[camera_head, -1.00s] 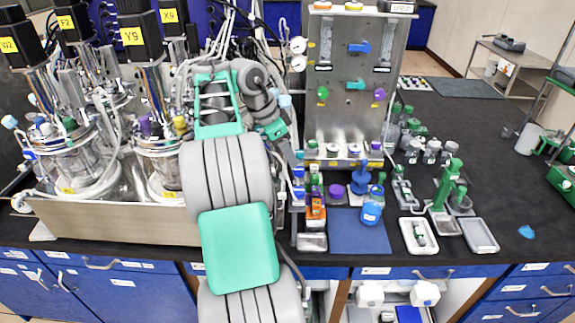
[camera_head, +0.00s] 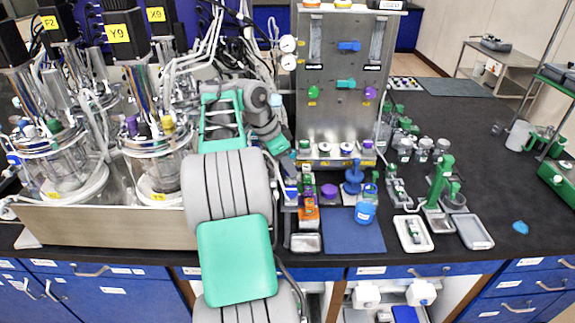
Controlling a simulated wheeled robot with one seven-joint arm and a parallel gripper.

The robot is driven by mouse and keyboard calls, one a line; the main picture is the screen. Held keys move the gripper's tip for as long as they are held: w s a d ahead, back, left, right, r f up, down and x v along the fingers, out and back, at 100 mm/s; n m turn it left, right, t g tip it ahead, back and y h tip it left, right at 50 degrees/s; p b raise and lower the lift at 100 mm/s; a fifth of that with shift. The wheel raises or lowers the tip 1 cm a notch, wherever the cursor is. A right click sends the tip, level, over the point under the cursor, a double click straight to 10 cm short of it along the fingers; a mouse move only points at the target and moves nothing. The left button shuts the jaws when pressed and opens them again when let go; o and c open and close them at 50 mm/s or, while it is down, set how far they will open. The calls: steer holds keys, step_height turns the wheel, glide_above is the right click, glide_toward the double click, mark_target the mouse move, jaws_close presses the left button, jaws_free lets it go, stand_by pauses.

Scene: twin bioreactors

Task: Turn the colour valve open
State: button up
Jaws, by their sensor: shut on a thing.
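A steel panel (camera_head: 334,115) stands at the back centre. It carries a blue handle (camera_head: 349,46), a teal handle (camera_head: 346,84), a green knob (camera_head: 313,92) and a purple knob (camera_head: 370,93). Both handles lie level. Several coloured knobs line its lower edge, among them a green one (camera_head: 304,148) and a purple one (camera_head: 367,145). I cannot tell which is the colour valve. My gripper (camera_head: 290,172) is low at the panel's left edge, by small blue parts. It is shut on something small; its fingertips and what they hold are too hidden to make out.
Glass bioreactors (camera_head: 60,160) with hoses crowd the left, in a steel tray (camera_head: 100,224). A blue mat (camera_head: 352,232), a blue-labelled bottle (camera_head: 365,212), a purple-capped jar (camera_head: 329,191) and a small metal tray (camera_head: 305,243) stand before the panel. The black bench (camera_head: 505,205) is clearer at right.

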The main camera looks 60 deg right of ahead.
jaws_close()
